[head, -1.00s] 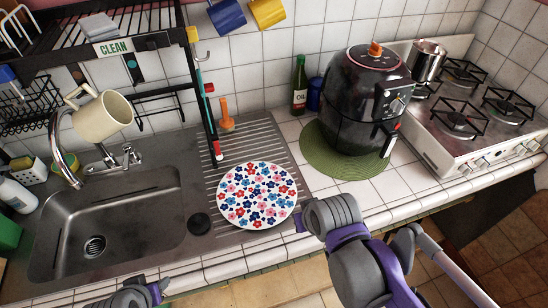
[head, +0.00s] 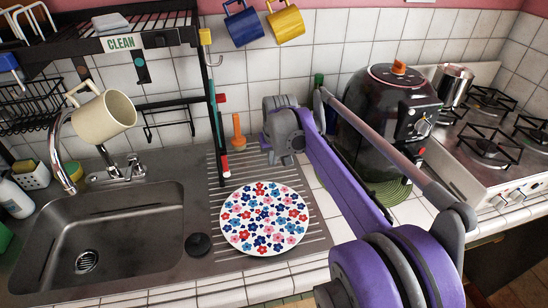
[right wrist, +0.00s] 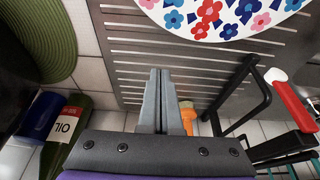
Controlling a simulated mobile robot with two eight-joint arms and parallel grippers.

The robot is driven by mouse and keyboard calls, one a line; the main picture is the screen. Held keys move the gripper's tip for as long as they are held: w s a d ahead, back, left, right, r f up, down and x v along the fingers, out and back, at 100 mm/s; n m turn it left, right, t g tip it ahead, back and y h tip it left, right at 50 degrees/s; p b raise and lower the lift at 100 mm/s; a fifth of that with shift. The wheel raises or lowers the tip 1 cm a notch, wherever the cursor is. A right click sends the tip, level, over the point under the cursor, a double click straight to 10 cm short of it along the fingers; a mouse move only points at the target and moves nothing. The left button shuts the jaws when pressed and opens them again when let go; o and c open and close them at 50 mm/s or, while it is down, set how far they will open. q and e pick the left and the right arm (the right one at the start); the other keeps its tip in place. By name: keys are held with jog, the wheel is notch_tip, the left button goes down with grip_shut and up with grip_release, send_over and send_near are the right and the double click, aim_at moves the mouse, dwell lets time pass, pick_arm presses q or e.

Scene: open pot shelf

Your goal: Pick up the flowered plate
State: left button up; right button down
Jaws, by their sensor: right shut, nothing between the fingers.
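The flowered plate (head: 264,218) is white with red, blue and pink flowers. It lies on the ribbed drainboard right of the sink in the head view. Part of it shows at the top of the right wrist view (right wrist: 225,18). My right gripper (head: 288,159) is above the back of the drainboard, behind the plate and apart from it. In the right wrist view its two grey fingers (right wrist: 161,72) are pressed together with nothing between them. My left gripper is out of view.
The black rack (head: 205,75) with red-tipped ends stands left of my right gripper, near an orange-handled brush (head: 238,130). The air fryer (head: 390,110) on a green mat (right wrist: 35,40) and an oil bottle (right wrist: 68,128) are to the right. The sink (head: 105,235) is left.

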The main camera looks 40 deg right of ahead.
aim_at(271, 173)
jog(key=x, duration=0.5)
jog(key=shift+s+f, duration=0.1)
jog(key=shift+f, duration=0.15)
jog(key=shift+s+a+r, duration=0.1)
jog(key=shift+s+a, duration=0.4)
jog(key=shift+s, duration=0.3)
jog(key=shift+s+a+r, duration=0.1)
jog(key=shift+s+a, duration=0.4)
jog(key=shift+s, duration=0.35)
